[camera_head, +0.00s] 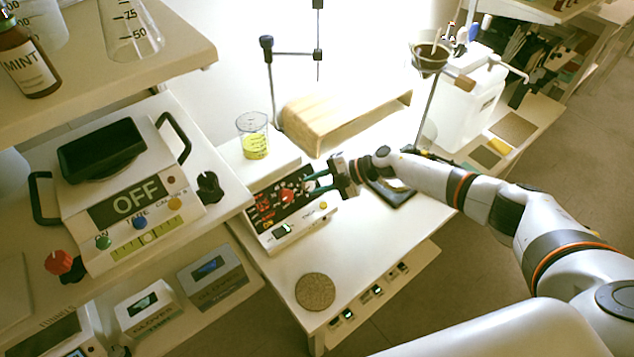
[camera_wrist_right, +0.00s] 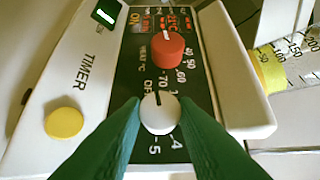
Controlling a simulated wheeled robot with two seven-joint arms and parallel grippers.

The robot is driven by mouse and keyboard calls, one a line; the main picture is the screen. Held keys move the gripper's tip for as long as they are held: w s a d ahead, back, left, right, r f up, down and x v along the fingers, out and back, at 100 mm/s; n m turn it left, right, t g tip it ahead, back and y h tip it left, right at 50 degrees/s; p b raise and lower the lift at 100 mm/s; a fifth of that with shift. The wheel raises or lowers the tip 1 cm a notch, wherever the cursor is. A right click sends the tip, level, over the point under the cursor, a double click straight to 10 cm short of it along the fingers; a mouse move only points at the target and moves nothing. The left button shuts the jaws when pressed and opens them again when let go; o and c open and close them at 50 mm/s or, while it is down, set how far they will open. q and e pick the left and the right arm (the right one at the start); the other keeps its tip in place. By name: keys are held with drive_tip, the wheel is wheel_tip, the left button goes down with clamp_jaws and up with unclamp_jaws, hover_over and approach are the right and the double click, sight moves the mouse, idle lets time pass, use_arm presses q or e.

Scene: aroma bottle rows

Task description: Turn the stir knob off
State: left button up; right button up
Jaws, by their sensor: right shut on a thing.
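The stir knob is a round white knob (camera_wrist_right: 160,113) on the black panel of a white stirrer hotplate (camera_head: 312,222). Its dark pointer line points up, near the word OFF, in the right wrist view. The green fingers of my right gripper (camera_wrist_right: 160,122) are shut on it, one on each side. My left gripper is not in view.
A beaker of yellow liquid (camera_head: 253,140) stands on the hotplate's top. A yellow TIMER button (camera_wrist_right: 63,122) is left of the knob in the wrist view. A scale (camera_head: 135,205) stands left.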

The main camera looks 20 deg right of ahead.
drive_tip(key=o, duration=1)
drive_tip(key=b+v, duration=0.1)
drive_tip(key=v, duration=1.1)
